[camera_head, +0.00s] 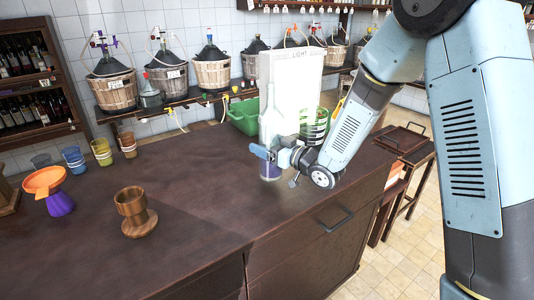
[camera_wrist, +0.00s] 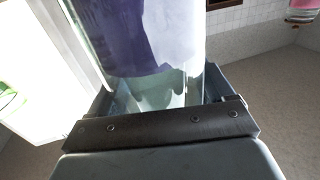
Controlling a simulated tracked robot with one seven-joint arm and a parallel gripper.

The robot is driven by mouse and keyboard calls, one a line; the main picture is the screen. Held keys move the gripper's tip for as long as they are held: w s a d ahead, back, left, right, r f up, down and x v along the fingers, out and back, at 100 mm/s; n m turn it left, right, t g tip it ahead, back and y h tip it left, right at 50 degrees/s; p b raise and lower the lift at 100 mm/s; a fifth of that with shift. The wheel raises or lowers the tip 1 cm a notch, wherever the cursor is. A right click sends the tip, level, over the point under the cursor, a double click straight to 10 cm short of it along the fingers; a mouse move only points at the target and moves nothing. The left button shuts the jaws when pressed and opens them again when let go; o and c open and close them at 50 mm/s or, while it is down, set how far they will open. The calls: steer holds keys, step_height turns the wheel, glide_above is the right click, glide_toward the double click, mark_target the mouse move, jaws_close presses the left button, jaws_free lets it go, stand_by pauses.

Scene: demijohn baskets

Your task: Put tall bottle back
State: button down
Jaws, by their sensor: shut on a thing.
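A tall clear glass bottle (camera_head: 270,128) stands upright in my gripper (camera_head: 276,154), near the back right part of the dark counter (camera_head: 190,215). Its lower part looks purple. My gripper is shut around the lower body of the bottle. In the wrist view the glass bottle (camera_wrist: 150,35) with a purple and pale area fills the space between the fingers of my gripper (camera_wrist: 160,100). I cannot tell whether the bottle's base touches the counter.
A white panel marked LIGHT (camera_head: 305,75) stands just behind the bottle. A wooden goblet (camera_head: 134,210), an orange and purple funnel (camera_head: 50,190) and several cups are at left. Basketed demijohns (camera_head: 212,70) line the back shelf. The counter's middle is clear.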

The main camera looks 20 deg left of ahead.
steer(key=f, duration=0.3)
steer(key=shift+w+a+f, duration=0.1)
steer(key=shift+w, duration=0.1)
steer(key=shift+f, duration=0.1)
jaws_free()
steer(key=shift+s, duration=0.1)
